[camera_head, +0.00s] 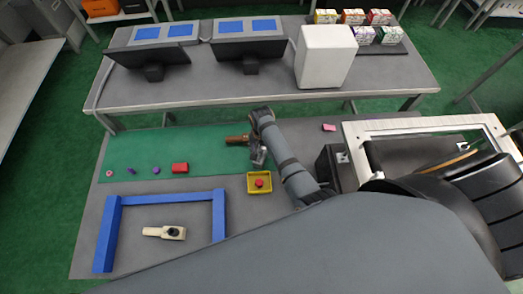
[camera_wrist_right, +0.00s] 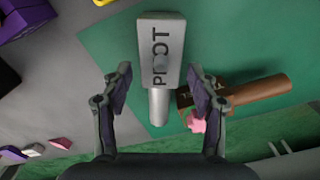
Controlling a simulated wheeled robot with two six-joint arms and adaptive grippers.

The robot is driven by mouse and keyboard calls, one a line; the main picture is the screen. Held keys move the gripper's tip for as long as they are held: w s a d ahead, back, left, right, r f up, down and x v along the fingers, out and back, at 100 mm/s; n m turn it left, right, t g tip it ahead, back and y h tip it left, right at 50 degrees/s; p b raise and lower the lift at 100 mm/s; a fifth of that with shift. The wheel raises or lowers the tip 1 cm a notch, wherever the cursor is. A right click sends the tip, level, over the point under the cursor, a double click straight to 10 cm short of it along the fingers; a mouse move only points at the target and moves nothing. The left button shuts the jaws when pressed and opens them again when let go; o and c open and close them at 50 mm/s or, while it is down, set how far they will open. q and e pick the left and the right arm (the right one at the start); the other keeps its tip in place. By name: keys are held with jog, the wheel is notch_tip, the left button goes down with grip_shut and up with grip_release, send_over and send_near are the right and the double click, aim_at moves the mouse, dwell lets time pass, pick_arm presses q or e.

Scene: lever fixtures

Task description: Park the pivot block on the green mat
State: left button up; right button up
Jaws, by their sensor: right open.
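The grey pivot block (camera_wrist_right: 162,50), with dark lettering and a pale round stem, shows in the right wrist view. It appears over the green mat (camera_wrist_right: 240,45); I cannot tell whether it touches it. My right gripper (camera_head: 258,155) is at the mat's right part. In the wrist view its fingers (camera_wrist_right: 163,95) are open, one on each side of the stem, with gaps. My left gripper is not in view.
A brown cylinder (camera_wrist_right: 240,95) lies right of the stem, with a pink piece (camera_wrist_right: 196,122) near the right finger. A yellow tray (camera_head: 249,190) with a red knob is near my gripper. A blue frame (camera_head: 160,198) surrounds a cream lever piece (camera_head: 165,232). Small items dot the mat's left part.

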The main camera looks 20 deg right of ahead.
aim_at(261, 151)
notch_tip(261, 151, up, 7)
jog(key=shift+r, duration=0.1)
dwell(0.6)
